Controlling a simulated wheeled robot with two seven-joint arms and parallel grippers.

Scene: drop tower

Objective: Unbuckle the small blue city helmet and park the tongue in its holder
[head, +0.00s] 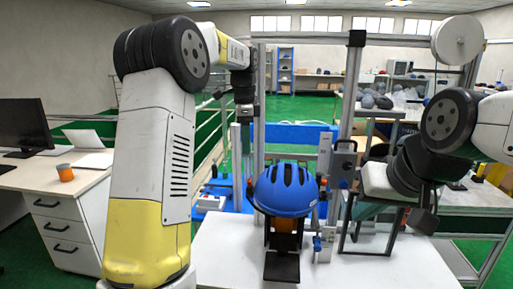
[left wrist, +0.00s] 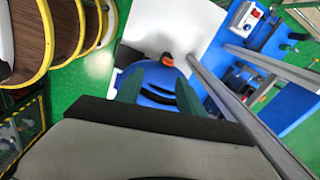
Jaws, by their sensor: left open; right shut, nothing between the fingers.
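In the left wrist view the helmet (left wrist: 160,78) shows from above, below and between my left gripper's fingers. My left gripper (head: 245,117) is open and hangs above and to the left of the helmet, apart from it; its spread fingers show in the left wrist view (left wrist: 157,90). My right gripper (head: 423,221) is shut and empty, well to the right of the helmet. I cannot make out the strap, buckle, tongue or holder.
The white table top (head: 225,262) is mostly bare around the stand. A metal upright (head: 349,105) rises behind the helmet, with a fixture (head: 325,195) just right of it. A blue device (head: 212,200) stands behind left. A desk (head: 70,185) with an orange cup (head: 65,173) is at left.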

